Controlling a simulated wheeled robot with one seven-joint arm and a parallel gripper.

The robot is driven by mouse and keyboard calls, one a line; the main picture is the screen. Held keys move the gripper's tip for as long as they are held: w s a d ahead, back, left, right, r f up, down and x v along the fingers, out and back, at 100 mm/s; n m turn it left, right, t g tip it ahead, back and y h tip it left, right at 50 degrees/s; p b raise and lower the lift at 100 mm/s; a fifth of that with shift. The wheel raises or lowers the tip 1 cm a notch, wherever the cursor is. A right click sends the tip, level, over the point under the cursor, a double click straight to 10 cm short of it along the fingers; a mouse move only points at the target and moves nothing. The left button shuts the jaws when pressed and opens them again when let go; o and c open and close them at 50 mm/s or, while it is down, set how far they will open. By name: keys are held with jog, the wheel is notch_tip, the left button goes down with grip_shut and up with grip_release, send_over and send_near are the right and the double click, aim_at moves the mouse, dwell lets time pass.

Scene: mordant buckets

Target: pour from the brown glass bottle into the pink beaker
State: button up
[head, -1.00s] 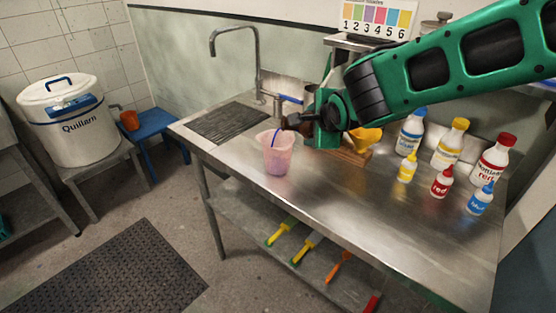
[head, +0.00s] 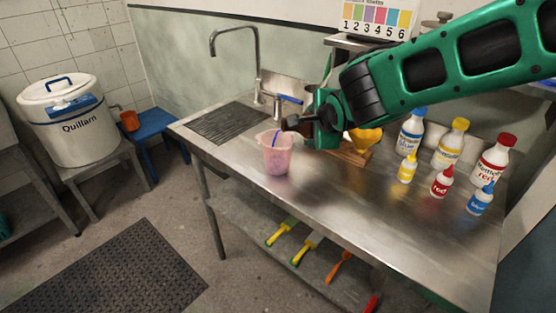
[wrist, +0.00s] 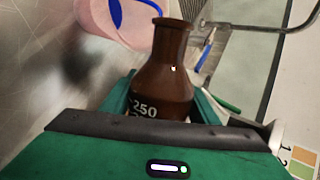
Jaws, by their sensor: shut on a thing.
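The brown glass bottle (wrist: 165,80) is held between the green fingers of my gripper (wrist: 160,100) in the wrist view, with its mouth away from the wrist and a "250" mark on its body. In the head view the bottle's dark neck (head: 290,123) points left, tilted well over, close to the rim of the pink beaker (head: 276,158). My gripper (head: 318,128) is just right of and above the beaker. The beaker stands upright on the steel table and shows a blue stripe. No stream of liquid can be made out.
The steel table (head: 300,205) has bare room in front of the beaker. A yellow funnel (head: 366,137) on a wooden stand is behind my gripper. Several dye bottles (head: 447,150) stand to the right.

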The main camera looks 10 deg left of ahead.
dwell(1.3)
jog(key=shift+r+y, duration=0.1)
jog(key=shift+y, duration=0.2)
jog(key=shift+w+d+f+m+y, duration=0.15)
jog(key=shift+d+f+m+y, duration=0.2)
jog(key=shift+f+m+y, duration=0.3)
jog(key=shift+a+f+g+y, duration=0.15)
jog(key=shift+a+g+y, duration=0.05)
jog(key=shift+g+y, duration=0.1)
